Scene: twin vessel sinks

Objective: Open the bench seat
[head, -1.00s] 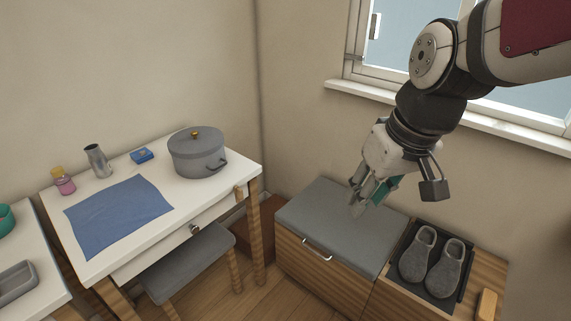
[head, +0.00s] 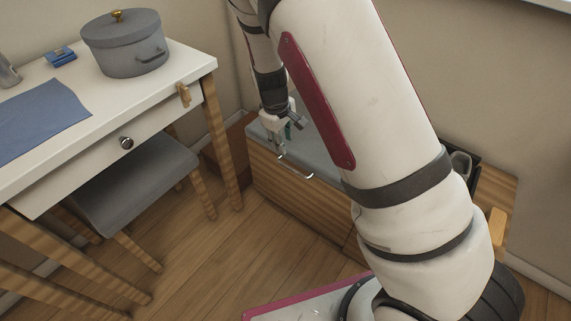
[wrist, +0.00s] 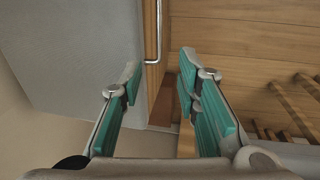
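The bench is a wooden box (head: 272,182) with a grey seat lid (head: 316,160), shut flat. A light metal bar handle (head: 297,169) sits at the lid's front edge. In the wrist view the grey lid (wrist: 75,55) fills the left side and the handle (wrist: 153,35) runs upright in the picture, between the lines of the two fingers. My gripper (head: 281,146) is over the lid's front edge, close to the handle. Its teal-padded fingers (wrist: 160,80) are apart with nothing held between them. Contact with the handle cannot be told. My arm hides the lid's right part.
A white table (head: 190,68) with a drawer stands left, bearing a grey pot (head: 125,48) and a blue cloth (head: 38,118). A grey stool (head: 130,190) is beneath it. Wooden floor (head: 215,265) is clear before the bench. Slippers (head: 460,163) are partly hidden at right.

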